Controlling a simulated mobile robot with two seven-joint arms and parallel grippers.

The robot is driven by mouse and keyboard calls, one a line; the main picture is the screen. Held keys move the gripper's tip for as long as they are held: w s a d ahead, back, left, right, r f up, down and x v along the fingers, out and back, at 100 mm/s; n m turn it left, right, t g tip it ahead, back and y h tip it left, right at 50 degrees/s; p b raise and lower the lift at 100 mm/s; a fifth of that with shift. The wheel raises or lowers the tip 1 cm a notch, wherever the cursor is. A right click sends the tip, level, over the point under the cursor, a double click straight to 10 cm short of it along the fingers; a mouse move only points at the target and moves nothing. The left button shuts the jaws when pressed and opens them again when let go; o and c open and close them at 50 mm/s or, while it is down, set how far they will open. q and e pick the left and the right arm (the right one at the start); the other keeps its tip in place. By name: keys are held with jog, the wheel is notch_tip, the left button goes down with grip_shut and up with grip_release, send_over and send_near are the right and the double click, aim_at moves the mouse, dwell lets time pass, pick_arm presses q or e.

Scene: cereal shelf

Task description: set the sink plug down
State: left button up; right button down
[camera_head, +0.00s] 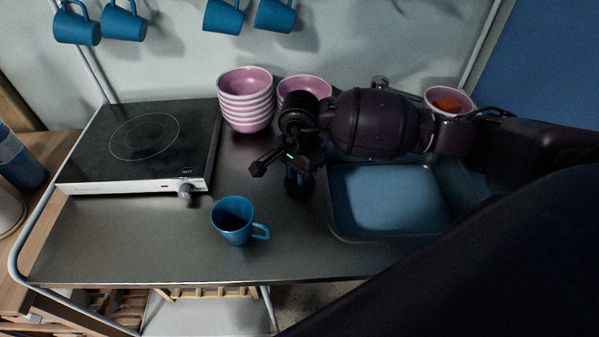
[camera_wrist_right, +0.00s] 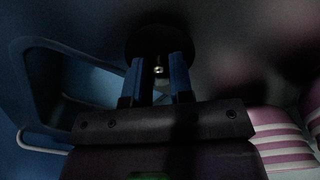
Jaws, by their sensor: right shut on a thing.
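The sink plug (camera_wrist_right: 160,42) is a dark round disc in the right wrist view, with a small metal knob. My right gripper (camera_wrist_right: 159,70) is shut on that knob between its two blue-lit fingers, and the disc is beyond the fingertips. In the head view my right gripper (camera_head: 299,186) points down over the metal counter (camera_head: 300,235), just left of the sink (camera_head: 385,198). The plug cannot be made out there, and I cannot tell whether it touches the counter. My left gripper is not in view.
A blue mug (camera_head: 233,221) stands on the counter, left of and nearer than my right gripper. Stacked pink-striped bowls (camera_head: 245,100) are behind it, with a hotplate (camera_head: 140,145) at left. The counter in front of the gripper, right of the mug, is clear.

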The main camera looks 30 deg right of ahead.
jog(key=shift+f, duration=0.35)
jog(key=c, duration=1)
grip_release()
jog(key=shift+r, duration=0.15)
notch_tip(320, 180, up, 12)
jog(key=shift+b, duration=0.3)
jog(key=shift+a, duration=0.1)
